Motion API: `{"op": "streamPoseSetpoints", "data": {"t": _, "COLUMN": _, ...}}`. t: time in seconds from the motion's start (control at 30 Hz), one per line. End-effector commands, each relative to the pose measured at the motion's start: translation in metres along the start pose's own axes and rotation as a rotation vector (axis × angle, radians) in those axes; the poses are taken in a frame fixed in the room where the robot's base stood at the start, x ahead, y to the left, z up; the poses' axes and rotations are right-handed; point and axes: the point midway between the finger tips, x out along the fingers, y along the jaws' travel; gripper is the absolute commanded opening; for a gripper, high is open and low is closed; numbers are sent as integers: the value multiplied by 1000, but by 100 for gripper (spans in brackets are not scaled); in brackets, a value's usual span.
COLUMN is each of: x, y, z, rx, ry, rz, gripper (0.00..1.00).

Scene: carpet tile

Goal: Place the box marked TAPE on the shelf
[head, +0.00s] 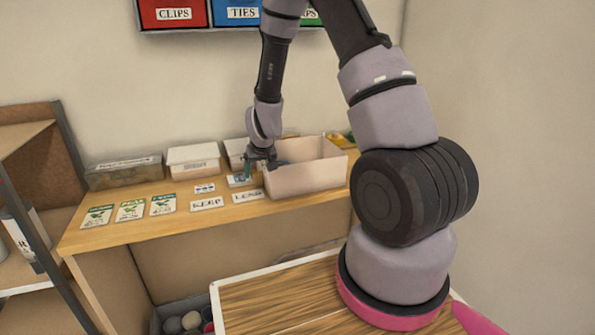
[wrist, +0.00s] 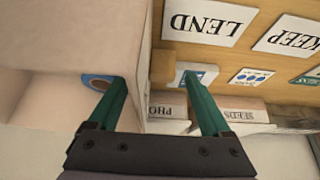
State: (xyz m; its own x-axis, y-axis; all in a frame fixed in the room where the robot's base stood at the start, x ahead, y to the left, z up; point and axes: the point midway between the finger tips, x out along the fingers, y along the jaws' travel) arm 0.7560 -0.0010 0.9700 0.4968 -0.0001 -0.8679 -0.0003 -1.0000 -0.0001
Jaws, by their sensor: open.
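My gripper (head: 262,162) is at the left end of an open pale bin (head: 305,178) on the wooden table, its teal fingers pointing down. A blue ring-shaped mark or item (wrist: 97,82) shows by the left fingertip, partly hidden. I cannot read TAPE on anything. A shelf unit (head: 22,130) stands at the far left.
KEEP (head: 207,204) and LEND (head: 248,196) cards lie at the table's front. Green cards (head: 130,210) lie left of them. A clear box (head: 124,172) and white lidded box (head: 193,158) stand behind. Labelled bins (head: 243,13) hang on the wall.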

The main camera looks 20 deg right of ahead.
Motion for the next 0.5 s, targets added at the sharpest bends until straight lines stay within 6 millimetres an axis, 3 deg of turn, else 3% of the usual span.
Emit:
{"op": "streamPoseSetpoints", "data": {"t": 0.1, "x": 11, "y": 0, "z": 0, "rx": 0, "ry": 0, "rz": 0, "gripper": 83}}
{"op": "streamPoseSetpoints", "data": {"t": 0.33, "x": 12, "y": 0, "z": 0, "rx": 0, "ry": 1, "rz": -1, "gripper": 83}}
{"op": "streamPoseSetpoints", "data": {"t": 0.37, "x": 12, "y": 0, "z": 0, "rx": 0, "ry": 1, "rz": -1, "gripper": 79}}
{"op": "streamPoseSetpoints", "data": {"t": 0.5, "x": 12, "y": 0, "z": 0, "rx": 0, "ry": 1, "rz": 0, "gripper": 25}}
